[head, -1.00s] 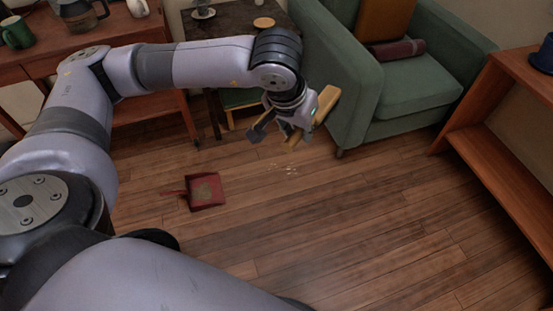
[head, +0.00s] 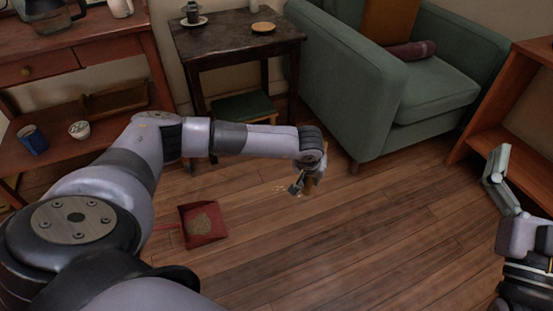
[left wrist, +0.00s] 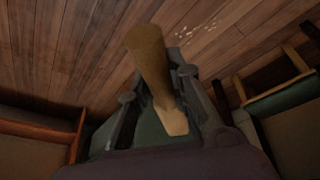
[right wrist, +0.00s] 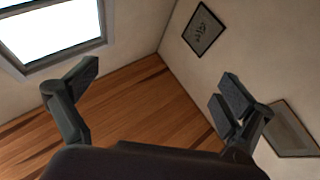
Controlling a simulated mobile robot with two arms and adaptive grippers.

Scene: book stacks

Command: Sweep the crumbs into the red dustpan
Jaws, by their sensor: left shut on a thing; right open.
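The red dustpan (head: 210,238) lies on the wooden floor in the head view, with a tan patch, perhaps crumbs, on it. Pale crumbs (head: 281,189) lie on the floor to its right; they also show in the left wrist view (left wrist: 196,34). My left gripper (head: 302,184) is shut on a tan brush (left wrist: 149,55), low over the floor right beside the crumbs. I cannot tell whether the brush touches the floor. My right gripper (right wrist: 160,85) is open and empty, and partly shows at the right edge of the head view.
A green armchair (head: 365,100) and a dark side table (head: 235,45) with a green stool (head: 245,107) under it stand behind the crumbs. Wooden shelves (head: 512,105) stand at the right. The floor (head: 370,240) in front is clear.

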